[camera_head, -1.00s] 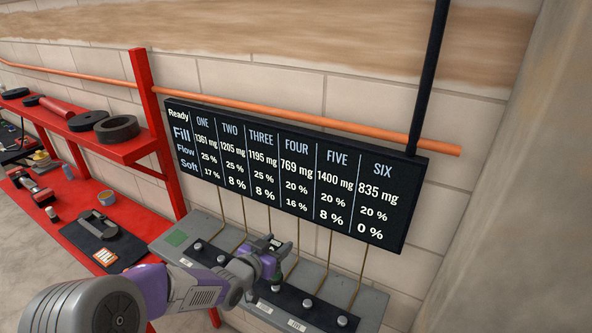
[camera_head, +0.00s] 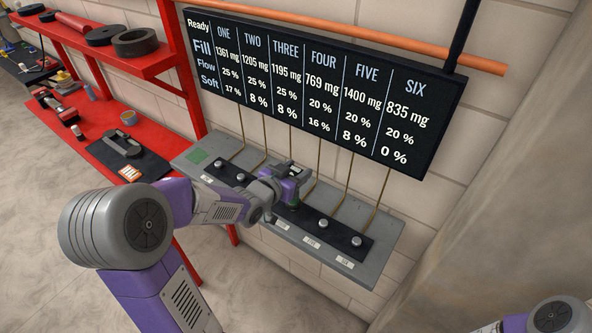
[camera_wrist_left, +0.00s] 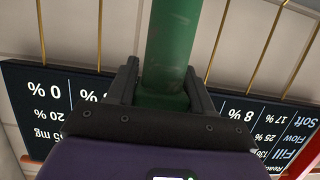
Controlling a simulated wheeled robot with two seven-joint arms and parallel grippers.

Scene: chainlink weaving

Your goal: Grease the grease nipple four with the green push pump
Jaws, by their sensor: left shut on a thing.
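My left gripper (camera_head: 291,178) is shut on the green push pump, above the grey bench panel (camera_head: 380,262). In the left wrist view the green pump (camera_wrist_left: 174,45) stands between the two dark fingers (camera_wrist_left: 160,88). Nipple five (camera_head: 323,223) and nipple six (camera_head: 356,240) show to the right. The display (camera_head: 325,95) reads 769 mg, 20 % and 16 % under FOUR. My right gripper is out of view.
Thin brown pipes (camera_head: 345,185) rise from the panel behind the gripper. A red shelf unit (camera_head: 130,65) with black rings and tools stands at the left. A concrete wall or pillar (camera_head: 510,190) stands at the right. Floor (camera_head: 40,230) is clear at lower left.

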